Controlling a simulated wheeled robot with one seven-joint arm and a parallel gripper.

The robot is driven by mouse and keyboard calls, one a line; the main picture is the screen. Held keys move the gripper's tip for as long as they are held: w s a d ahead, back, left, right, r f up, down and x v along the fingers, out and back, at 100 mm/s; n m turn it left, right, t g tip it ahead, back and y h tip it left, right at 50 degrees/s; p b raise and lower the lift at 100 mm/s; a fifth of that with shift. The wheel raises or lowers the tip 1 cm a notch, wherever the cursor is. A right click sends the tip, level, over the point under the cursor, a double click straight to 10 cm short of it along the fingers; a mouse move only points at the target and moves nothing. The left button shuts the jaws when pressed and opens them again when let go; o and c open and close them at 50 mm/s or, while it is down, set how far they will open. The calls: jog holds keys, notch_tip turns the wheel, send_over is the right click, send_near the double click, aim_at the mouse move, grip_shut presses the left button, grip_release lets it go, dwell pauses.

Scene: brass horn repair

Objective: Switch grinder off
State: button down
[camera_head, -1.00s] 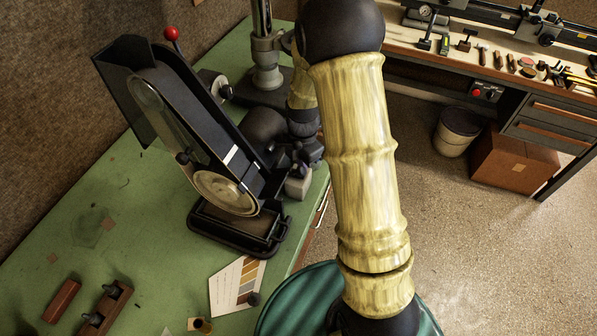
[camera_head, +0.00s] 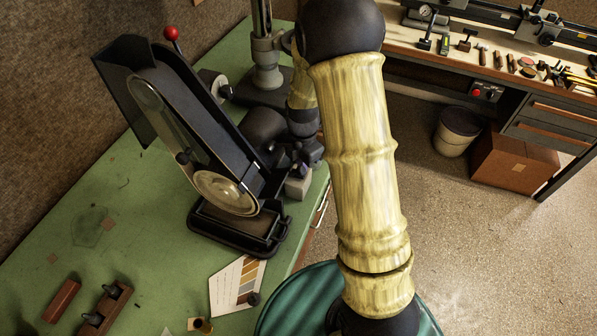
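The grinder (camera_head: 185,120) is a dark belt machine with a tilted frame, a pale wheel at its lower end and a red-knobbed lever. It stands on the green bench at left of centre. A small grey box (camera_head: 298,187) is at its right side, near the bench edge. My gripper (camera_head: 290,162) is dark and small, just above this box, beside the grinder's motor. Whether it touches the box cannot be told. Its fingers are too small and dark to read. My pale yellow arm crosses the middle of the view. No switch button can be made out.
A grey column stand (camera_head: 266,60) is behind the grinder. Across open floor, a tool bench (camera_head: 445,45) stands above a bin (camera_head: 459,130) and a cardboard box (camera_head: 514,160).

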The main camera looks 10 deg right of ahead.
jog(key=shift+f+b, duration=0.65)
jog(key=shift+f, duration=0.35)
dwell(0.6)
jog(key=shift+r+p, duration=2.85)
jog(key=shift+r, duration=0.7)
jog(key=shift+w+d+m+b, duration=0.1)
jog(key=shift+d+m+b, duration=0.25)
jog(key=shift+d+m, duration=0.25)
jog(key=s+r+m+t, duration=0.1)
jog(key=s+r+m, duration=0.4)
jog(key=m, duration=0.5)
jog(key=s+a+r+m+t, duration=0.1)
jog(key=s+r+m, duration=0.4)
jog(key=s+m, duration=0.4)
jog(key=m, duration=0.2)
jog(key=shift+s+r+m+t+p, duration=0.3)
